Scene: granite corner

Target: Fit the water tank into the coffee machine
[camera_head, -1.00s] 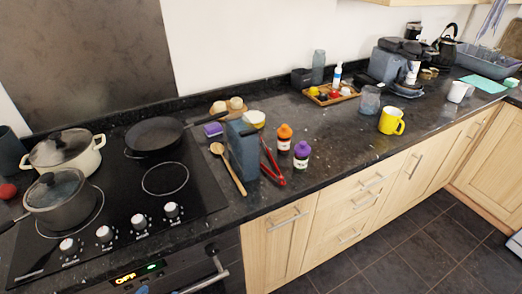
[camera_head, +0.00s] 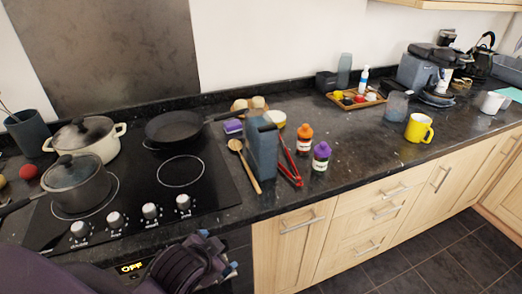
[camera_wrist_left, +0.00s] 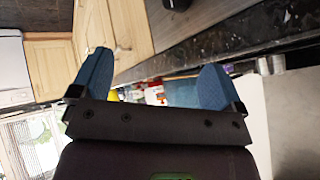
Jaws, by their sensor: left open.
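A tall, narrow blue-grey box with a black strip at its top (camera_head: 262,150), which looks like the water tank, stands upright on the counter right of the hob. The coffee machine (camera_head: 416,70), dark and grey, stands far back on the right; its tank slot cannot be made out. My left gripper (camera_head: 218,252) is low at the front, over the oven front, left of and nearer than the box, and not touching it. In the left wrist view its blue fingers (camera_wrist_left: 155,82) are wide apart with nothing between them. My right gripper is not in view.
A wooden spoon (camera_head: 245,166) and red tongs (camera_head: 289,162) lie close on either side of the box. Orange-capped (camera_head: 304,140) and purple-capped (camera_head: 321,156) bottles stand to its right. A yellow mug (camera_head: 418,128), glass jug (camera_head: 396,106) and wooden tray (camera_head: 346,102) stand further right. Pots occupy the hob.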

